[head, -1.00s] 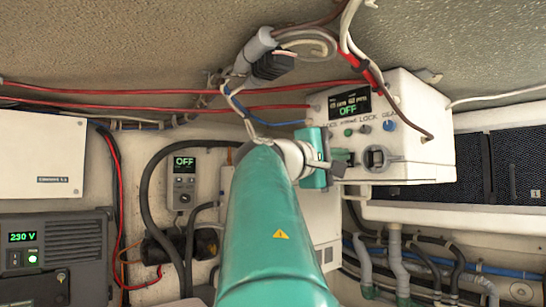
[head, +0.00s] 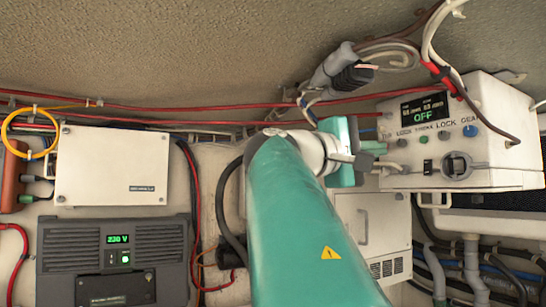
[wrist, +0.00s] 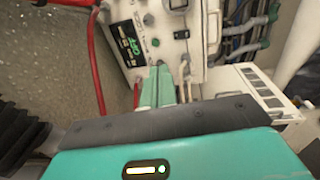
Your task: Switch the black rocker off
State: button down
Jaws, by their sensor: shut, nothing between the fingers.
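The white control box (head: 480,130) hangs under the ceiling at the right of the head view, with a display reading OFF, small knobs and a dark round-framed switch (head: 456,166) low on its front. I cannot tell for certain which control is the black rocker. My gripper (head: 382,150) is shut and empty, just left of the box's front, pointing right; contact cannot be made out. In the wrist view, the closed green fingers (wrist: 158,82) point up beside the box's face (wrist: 165,35); the display shows at their upper left.
Red cables (head: 240,106) run along the ceiling edge. A grey inverter (head: 115,265) showing 230 V, with a green-lit button, sits lower left below a white panel (head: 112,168). A white vented cabinet (head: 375,230) and hoses lie below the box.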

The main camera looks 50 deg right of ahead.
jog(key=shift+w+a, duration=0.3)
jog(key=shift+a, duration=0.05)
dwell(0.3)
jog(key=w+a+f+n+t+y, duration=0.2)
jog(key=w+a+f+t+y, duration=0.25)
jog(key=f, duration=0.55)
jog(key=w+a+f+n+t+y, duration=0.1)
jog(key=w+a+f+t, duration=0.35)
jog(key=w+f, duration=0.4)
jog(key=w+a+f+n+t+y, duration=0.25)
jog(key=w+a+f, duration=0.2)
jog(key=f, duration=0.65)
jog(key=s+a+f+t+y, duration=0.1)
jog(key=s+a+f+y, duration=0.3)
jog(key=a+f, duration=2)
jog(key=m+y, duration=0.1)
jog(key=y, duration=0.4)
jog(key=shift+f+t+y, duration=0.35)
jog(key=shift+y, duration=0.05)
